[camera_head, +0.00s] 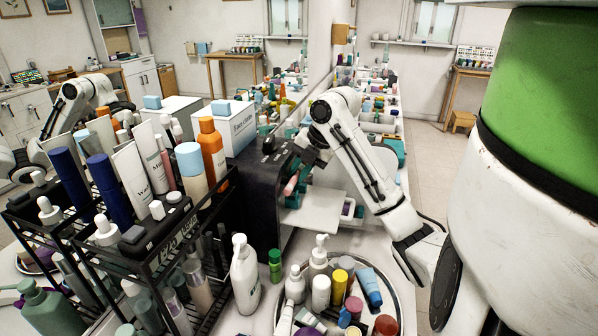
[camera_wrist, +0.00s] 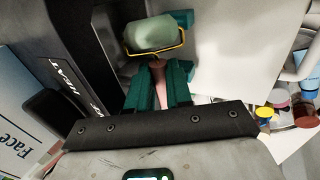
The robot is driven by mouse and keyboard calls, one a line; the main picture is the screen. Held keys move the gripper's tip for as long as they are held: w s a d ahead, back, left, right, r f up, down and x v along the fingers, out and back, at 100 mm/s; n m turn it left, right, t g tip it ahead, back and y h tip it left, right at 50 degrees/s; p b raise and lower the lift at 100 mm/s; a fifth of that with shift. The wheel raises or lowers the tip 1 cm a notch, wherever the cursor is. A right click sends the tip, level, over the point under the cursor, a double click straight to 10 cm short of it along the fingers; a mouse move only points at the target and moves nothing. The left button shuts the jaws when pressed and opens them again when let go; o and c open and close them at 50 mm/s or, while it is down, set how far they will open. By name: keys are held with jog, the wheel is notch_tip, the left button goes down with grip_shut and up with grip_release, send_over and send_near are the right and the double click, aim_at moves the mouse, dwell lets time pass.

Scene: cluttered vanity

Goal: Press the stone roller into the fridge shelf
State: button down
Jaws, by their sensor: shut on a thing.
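The stone roller has a pale green stone head (camera_wrist: 153,33) in a gold frame and a pink handle (camera_wrist: 161,92). My gripper (camera_wrist: 159,72) is shut on the handle between its teal fingers, with the stone head beyond the fingertips. In the head view my gripper (camera_head: 303,163) is at the open front of the dark fridge (camera_head: 255,185), and the pink handle (camera_head: 291,185) slants down from it. The fridge's open white door (camera_head: 318,212) is to the right. The fridge shelf is mostly hidden, and I cannot tell whether the roller touches it.
A box of face cloths (camera_head: 232,130) stands on the fridge. A black rack (camera_head: 150,262) full of bottles and tubes is at left. A white pump bottle (camera_head: 244,275) and a round tray (camera_head: 398,292) with several bottles are in front. A mirror stands behind.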

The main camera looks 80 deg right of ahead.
jog(key=shift+w+f+b, duration=0.1)
jog(key=shift+f+b, duration=1.45)
jog(key=shift+b, duration=0.05)
dwell(1.3)
jog(key=shift+a+f+b, duration=0.15)
jog(key=shift+f+b, duration=0.45)
jog(key=shift+b, duration=0.05)
dwell(1.0)
jog(key=c, duration=0.9)
grip_release()
jog(key=shift+c, duration=0.2)
jog(key=p+v, duration=0.1)
jog(key=v, duration=1)
jog(key=shift+r, duration=0.25)
